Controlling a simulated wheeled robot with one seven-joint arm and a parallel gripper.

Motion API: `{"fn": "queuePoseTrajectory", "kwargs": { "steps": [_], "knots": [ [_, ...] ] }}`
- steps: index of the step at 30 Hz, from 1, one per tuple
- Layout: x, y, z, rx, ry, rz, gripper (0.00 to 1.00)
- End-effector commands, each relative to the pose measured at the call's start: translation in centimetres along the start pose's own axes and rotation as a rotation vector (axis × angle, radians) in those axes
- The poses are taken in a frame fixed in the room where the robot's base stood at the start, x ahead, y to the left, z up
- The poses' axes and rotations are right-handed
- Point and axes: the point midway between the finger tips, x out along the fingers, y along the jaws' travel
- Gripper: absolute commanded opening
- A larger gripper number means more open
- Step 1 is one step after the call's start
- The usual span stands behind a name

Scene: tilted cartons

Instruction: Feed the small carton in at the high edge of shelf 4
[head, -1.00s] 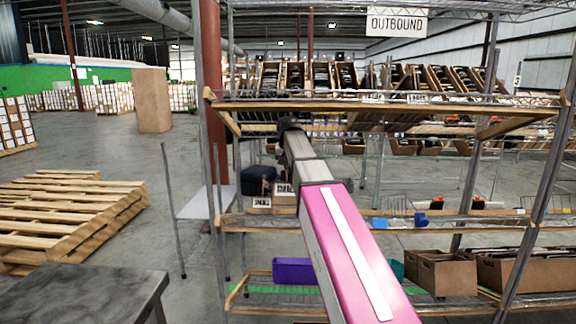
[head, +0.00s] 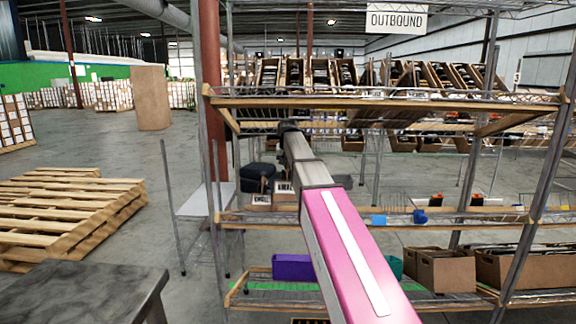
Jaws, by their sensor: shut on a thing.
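My pink and grey arm (head: 305,165) reaches from the bottom of the head view up to a dark wrist end (head: 288,127), just below the front rail of the upper shelf (head: 380,103). My gripper's fingers do not show; they seem hidden behind the arm. Two small brown boxes or label fronts marked SMALL appear left of the arm, one lower (head: 261,199) and one partly covered by the arm (head: 285,187). I cannot tell whether either is the small carton or is held. No number for shelf 4 is readable.
Cartons stand in a row on the rack behind the upper shelf, under an OUTBOUND sign (head: 396,18). A purple bin (head: 293,267) and a brown carton (head: 446,271) are on the bottom shelf. A metal table (head: 80,295) and wooden pallets (head: 70,215) stand at left.

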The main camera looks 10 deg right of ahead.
Motion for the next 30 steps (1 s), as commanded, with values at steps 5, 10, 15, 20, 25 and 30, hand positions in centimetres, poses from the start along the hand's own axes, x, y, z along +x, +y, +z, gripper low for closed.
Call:
{"fn": "queuePoseTrajectory", "kwargs": {
  "steps": [5,10,15,20,25,30],
  "knots": [
    [0.8,0.0,-1.0,0.000,0.000,0.000,0.00],
    [1.5,0.0,-0.1,0.000,0.000,0.000,0.00],
    [2.2,0.0,0.6,0.000,0.000,0.000,0.00],
    [3.0,0.0,1.4,0.000,0.000,0.000,0.00],
    [3.5,0.0,1.9,0.000,0.000,0.000,0.00],
    [3.7,0.0,2.0,0.001,0.001,0.000,0.00]
  ]
}}
